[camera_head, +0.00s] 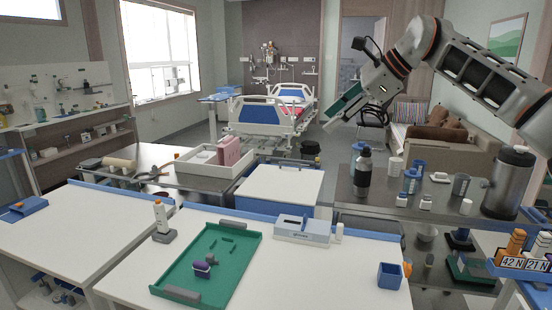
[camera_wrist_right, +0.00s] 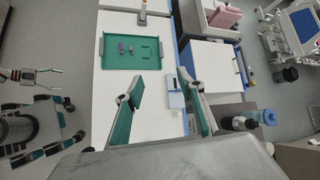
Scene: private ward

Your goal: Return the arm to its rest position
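My right gripper (camera_wrist_right: 160,90) is open and empty in the right wrist view, its two green-padded fingers wide apart. In the head view, my right arm comes in from the upper right, and the right gripper (camera_head: 340,112) is raised in the air above the counters. It touches nothing. My left arm does not show in the head view. In the right wrist view, a small pale two-pronged part (camera_wrist_right: 40,77) at the left edge may be my left gripper; it is too small to be sure.
A dark bottle (camera_head: 363,175) and a steel urn (camera_head: 508,185) stand on the counter at right. A hospital bed (camera_head: 265,115) is farther back.

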